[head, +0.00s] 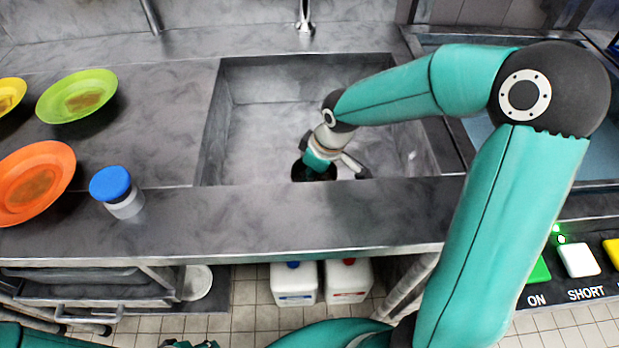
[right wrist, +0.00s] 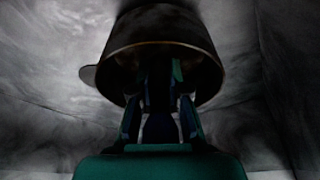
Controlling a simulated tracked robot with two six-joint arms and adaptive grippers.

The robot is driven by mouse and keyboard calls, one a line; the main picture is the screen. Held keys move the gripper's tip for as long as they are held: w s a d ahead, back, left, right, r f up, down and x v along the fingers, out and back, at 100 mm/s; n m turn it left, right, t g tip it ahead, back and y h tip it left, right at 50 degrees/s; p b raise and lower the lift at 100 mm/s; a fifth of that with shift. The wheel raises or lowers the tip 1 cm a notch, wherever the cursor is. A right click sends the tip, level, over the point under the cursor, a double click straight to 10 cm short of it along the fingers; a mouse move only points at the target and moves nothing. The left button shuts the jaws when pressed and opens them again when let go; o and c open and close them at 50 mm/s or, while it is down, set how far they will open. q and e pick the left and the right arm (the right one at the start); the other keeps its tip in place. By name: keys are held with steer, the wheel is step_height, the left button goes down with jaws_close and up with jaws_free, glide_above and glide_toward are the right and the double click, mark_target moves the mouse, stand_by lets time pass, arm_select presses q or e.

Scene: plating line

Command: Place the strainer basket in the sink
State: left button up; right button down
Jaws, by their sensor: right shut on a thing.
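My right gripper (head: 322,170) reaches down into the sink (head: 265,130), near its front wall. It is shut on the strainer basket, a dark round cup with a brownish rim, which fills the top middle of the right wrist view (right wrist: 165,60). In the head view only a dark part of the basket (head: 299,172) shows beside the gripper. The front edge of the sink and the gripper hide the rest. I cannot tell whether the basket touches the sink floor. My left gripper does not show clearly in either view.
Left of the sink are a green plate (head: 77,96), an orange plate (head: 36,183), a yellow plate (head: 9,95) and a blue-lidded jar (head: 117,191). A faucet (head: 304,20) stands behind the sink. Buttons (head: 577,260) are at the lower right. Two white jugs (head: 293,285) stand below the counter.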

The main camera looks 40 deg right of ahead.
steer(key=shift+f, duration=0.5)
steer(key=shift+f, duration=0.1)
steer(key=c, duration=1.2)
jaws_free()
steer(key=shift+o, duration=0.2)
steer(key=shift+p+v, duration=0.45)
steer(key=shift+v, duration=3.45)
